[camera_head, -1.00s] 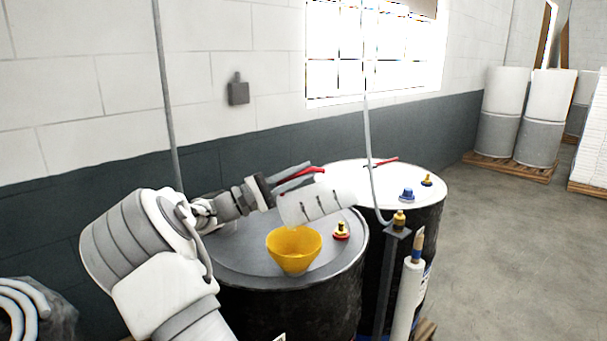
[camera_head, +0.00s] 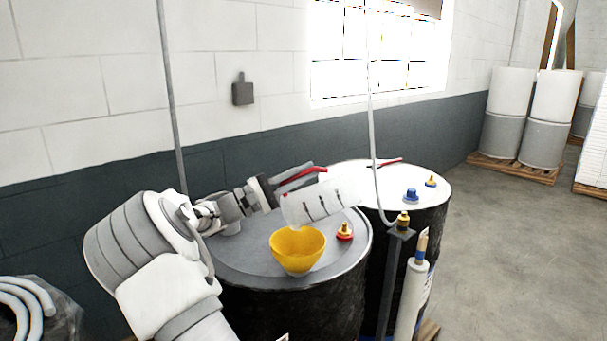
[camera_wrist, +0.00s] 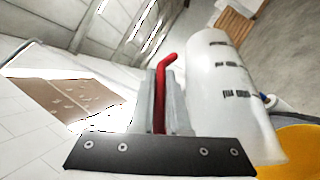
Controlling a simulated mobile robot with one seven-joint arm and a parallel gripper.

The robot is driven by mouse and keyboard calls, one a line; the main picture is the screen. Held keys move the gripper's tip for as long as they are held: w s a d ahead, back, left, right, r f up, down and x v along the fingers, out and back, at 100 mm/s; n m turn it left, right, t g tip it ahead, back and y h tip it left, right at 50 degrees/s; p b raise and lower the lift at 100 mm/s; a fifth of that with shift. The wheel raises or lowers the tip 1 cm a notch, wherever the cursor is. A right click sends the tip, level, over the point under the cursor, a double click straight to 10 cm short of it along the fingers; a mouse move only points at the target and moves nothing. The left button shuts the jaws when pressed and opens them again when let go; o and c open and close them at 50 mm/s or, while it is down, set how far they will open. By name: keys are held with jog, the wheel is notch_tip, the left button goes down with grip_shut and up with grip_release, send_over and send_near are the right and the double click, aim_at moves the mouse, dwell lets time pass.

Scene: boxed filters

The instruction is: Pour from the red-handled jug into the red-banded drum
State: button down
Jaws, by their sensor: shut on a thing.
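The red-handled jug (camera_head: 322,203) is pale and translucent with dark marks on its side. It lies tipped well over, above the yellow funnel (camera_head: 298,252). My gripper (camera_head: 298,177) is shut on its red handle (camera_wrist: 161,112), which shows between the fingers in the wrist view; the jug body (camera_wrist: 222,95) is to their right. The funnel stands on the lid of the near dark drum (camera_head: 320,312), beside a red-and-yellow cap (camera_head: 344,232). I cannot make out a red band on this drum. No stream of liquid is visible.
A second drum (camera_head: 425,225) with a white lid, a blue cap (camera_head: 411,195) and a yellow cap (camera_head: 431,181) stands just behind right. A post with a hose (camera_head: 388,275) rises in front of it. The wall is close behind; open floor lies right.

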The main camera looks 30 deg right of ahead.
jog(key=shift+w+a+n+h, duration=0.3)
jog(key=shift+w+a+h, duration=0.1)
jog(key=shift+a+h, duration=0.2)
jog(key=shift+d, duration=0.15)
dwell(3.7)
jog(key=shift+s+d+m+y, duration=0.6)
jog(key=shift+s+d+y, duration=0.2)
jog(key=shift+d+y, duration=0.2)
jog(key=shift+d+f, duration=0.1)
jog(key=shift+f, duration=0.05)
jog(key=shift+s+d, duration=0.1)
jog(key=shift+s, duration=0.05)
jog(key=shift+s+d+f+m+y, duration=0.25)
jog(key=shift+s+d+m+y, duration=0.15)
jog(key=shift+s+d+y, duration=0.4)
jog(key=shift+d+f+t+y, duration=0.2)
jog(key=shift+t+y, duration=0.1)
jog(key=shift+y, duration=0.1)
jog(key=shift+d, duration=0.1)
